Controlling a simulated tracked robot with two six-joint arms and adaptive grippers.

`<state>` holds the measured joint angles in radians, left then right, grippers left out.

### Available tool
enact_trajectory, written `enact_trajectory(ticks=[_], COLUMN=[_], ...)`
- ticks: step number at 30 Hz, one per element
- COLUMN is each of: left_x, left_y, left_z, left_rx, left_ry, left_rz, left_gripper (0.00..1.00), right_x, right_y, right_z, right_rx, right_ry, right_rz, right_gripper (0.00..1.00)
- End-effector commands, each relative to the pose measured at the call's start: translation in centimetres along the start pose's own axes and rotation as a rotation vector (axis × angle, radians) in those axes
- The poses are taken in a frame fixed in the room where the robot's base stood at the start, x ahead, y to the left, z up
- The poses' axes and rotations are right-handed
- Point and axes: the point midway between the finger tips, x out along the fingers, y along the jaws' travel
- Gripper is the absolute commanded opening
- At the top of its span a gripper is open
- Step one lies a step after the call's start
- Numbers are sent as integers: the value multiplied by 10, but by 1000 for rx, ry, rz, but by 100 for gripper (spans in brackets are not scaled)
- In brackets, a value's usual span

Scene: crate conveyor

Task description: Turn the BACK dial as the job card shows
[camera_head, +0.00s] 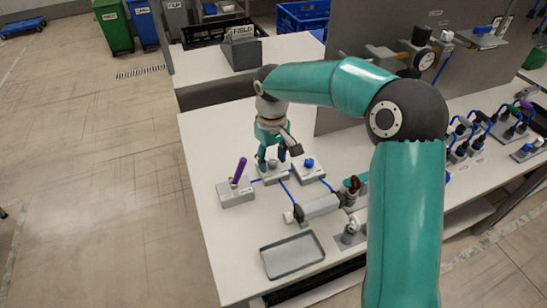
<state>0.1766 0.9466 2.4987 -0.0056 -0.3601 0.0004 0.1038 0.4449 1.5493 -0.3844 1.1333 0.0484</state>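My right gripper (271,160) points down at a small grey box (272,174) on the near white table. Its two fingertips are a little apart and sit around or just above a small knob on that box; contact is too small to tell. To its right a blue knob (309,163) stands on a second grey box (312,174). To its left a purple lever (239,171) leans on a third box (236,193). I cannot tell which control is the BACK dial, and no job card is readable. My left gripper is not in view.
An empty grey tray (292,255) is near the front edge. My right arm hides part of the table.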

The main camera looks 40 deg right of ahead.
Motion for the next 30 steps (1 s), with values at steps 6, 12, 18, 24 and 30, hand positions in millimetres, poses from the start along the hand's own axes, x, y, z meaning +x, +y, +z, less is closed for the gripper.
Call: enact_trajectory(ticks=[6, 12, 18, 24, 30], left_x=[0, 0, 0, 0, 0], left_y=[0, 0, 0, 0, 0], left_z=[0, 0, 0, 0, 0], left_rx=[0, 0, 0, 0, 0], left_ry=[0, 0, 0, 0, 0], left_rz=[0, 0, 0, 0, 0], left_gripper=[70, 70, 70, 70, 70], right_x=[-1, -21, -60, -97, -116], right_y=[0, 0, 0, 0, 0], right_z=[1, 0, 0, 0, 0], right_rx=[0, 0, 0, 1, 0], right_ry=[-3, 1, 2, 2, -1], right_rz=[1, 1, 0, 0, 0], right_gripper=[51, 51, 51, 51, 51])
